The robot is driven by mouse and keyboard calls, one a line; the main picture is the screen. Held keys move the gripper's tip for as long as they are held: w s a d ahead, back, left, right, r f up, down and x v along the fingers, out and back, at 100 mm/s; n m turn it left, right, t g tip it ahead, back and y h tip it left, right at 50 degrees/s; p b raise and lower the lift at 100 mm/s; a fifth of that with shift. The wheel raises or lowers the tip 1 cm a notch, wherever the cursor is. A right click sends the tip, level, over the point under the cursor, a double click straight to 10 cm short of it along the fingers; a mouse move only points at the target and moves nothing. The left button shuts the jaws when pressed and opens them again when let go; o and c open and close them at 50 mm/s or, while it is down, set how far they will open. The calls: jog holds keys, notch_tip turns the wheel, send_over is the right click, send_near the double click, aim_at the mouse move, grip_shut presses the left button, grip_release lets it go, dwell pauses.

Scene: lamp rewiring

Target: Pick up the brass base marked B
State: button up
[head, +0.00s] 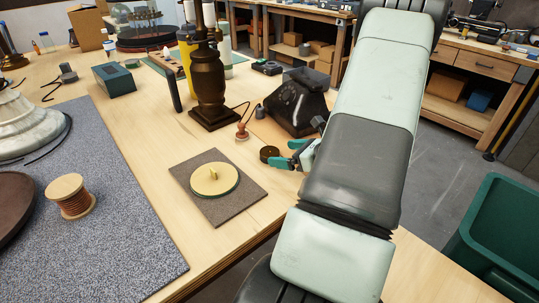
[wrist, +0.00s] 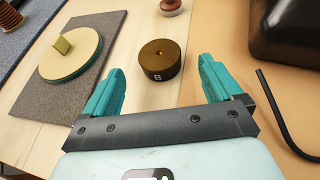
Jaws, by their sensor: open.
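The brass base marked B (wrist: 160,58) is a short dark brown-gold cylinder with a small hole in its top. It stands on the table, and the letter B on its side faces the wrist camera. In the head view the brass base (head: 269,154) sits just left of my gripper's fingers. My gripper (wrist: 160,85) is open, with its two teal fingers apart and nothing between the tips. The base is ahead of the fingertips, roughly centred between them. In the head view my gripper (head: 288,157) is partly hidden by my arm.
A grey square mat (wrist: 100,50) with a round cream disc (wrist: 72,54) lies left of the base. A small reddish-brown knobbed piece (head: 242,132) stands behind it. A black telephone-like box (head: 296,102) and a dark cable (wrist: 280,115) are to the right. A dark lamp body (head: 211,85) stands behind.

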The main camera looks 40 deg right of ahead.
aim_at(272, 152)
jog(key=x, duration=0.5)
jog(key=shift+w+a+f, duration=0.1)
jog(key=shift+w, duration=0.2)
jog(key=c, duration=1.4)
